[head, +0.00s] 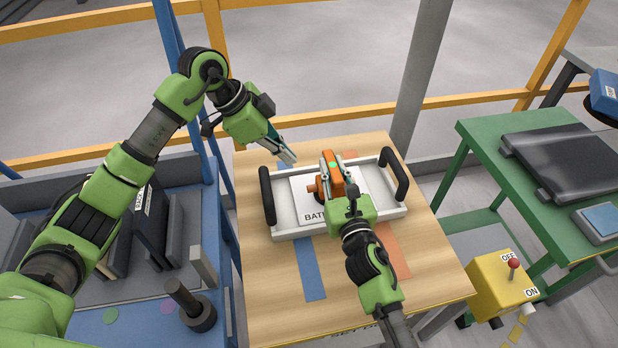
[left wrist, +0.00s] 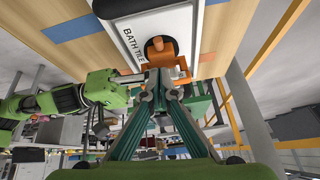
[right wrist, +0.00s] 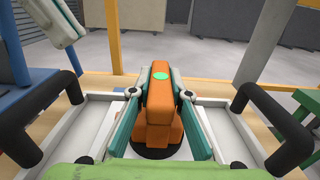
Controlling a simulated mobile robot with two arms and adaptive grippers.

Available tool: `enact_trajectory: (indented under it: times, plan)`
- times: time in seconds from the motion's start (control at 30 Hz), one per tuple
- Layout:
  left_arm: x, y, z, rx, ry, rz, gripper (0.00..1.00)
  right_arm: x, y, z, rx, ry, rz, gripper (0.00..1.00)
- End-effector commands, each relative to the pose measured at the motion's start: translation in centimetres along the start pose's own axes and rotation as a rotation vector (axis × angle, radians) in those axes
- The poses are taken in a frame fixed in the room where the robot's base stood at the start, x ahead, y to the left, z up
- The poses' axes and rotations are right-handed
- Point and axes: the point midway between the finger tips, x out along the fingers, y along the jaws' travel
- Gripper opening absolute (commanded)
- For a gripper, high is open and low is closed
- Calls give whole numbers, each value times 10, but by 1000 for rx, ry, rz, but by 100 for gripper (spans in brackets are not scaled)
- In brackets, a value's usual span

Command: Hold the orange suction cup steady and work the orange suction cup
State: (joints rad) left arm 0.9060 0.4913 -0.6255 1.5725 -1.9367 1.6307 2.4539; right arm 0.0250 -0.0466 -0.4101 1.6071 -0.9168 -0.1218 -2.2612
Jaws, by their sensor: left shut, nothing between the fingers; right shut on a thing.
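The orange suction cup (head: 325,188) has a green dot on top and a black base, seen in the right wrist view (right wrist: 160,118). It stands on a white tile marked BATH TILE (head: 302,190), in a white tray (head: 287,233) with black handles. My right gripper (right wrist: 160,72) is shut on the suction cup, one finger on each side. My left gripper (head: 291,160) is shut and empty over the tray's back left edge. In the left wrist view its fingertips (left wrist: 162,74) overlap the cup's orange body; whether they touch is unclear there, but the head view shows a gap.
The wooden table (head: 270,308) has blue and orange strips. A yellow switch box (head: 498,290) with a red-topped lever stands right of it. A green bench (head: 490,140) is further right, a blue cart (head: 130,325) at left. A grey post (head: 415,85) rises behind.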

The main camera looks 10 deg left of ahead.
Motion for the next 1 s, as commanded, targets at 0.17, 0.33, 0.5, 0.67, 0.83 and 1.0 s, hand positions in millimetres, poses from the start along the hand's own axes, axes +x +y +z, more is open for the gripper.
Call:
enact_trajectory:
  times: [0.17,0.33,0.5,0.67,0.83,1.0]
  plan:
    - [3,1,7,285,23,1,0,0,0,-1,0,2,-1,0]
    - [6,2,12,588,50,-10,0,0,0,-1,0,2,-1,0]
    - [8,4,17,887,76,-29,0,0,0,-1,0,2,-1,0]
    - [9,5,23,1167,96,-54,0,0,0,-1,0,2,-1,0]
    - [11,7,29,1459,113,-91,0,0,0,-1,0,2,-1,0]
    - [12,8,36,1748,119,-136,0,0,0,-1,0,2,-1,0]
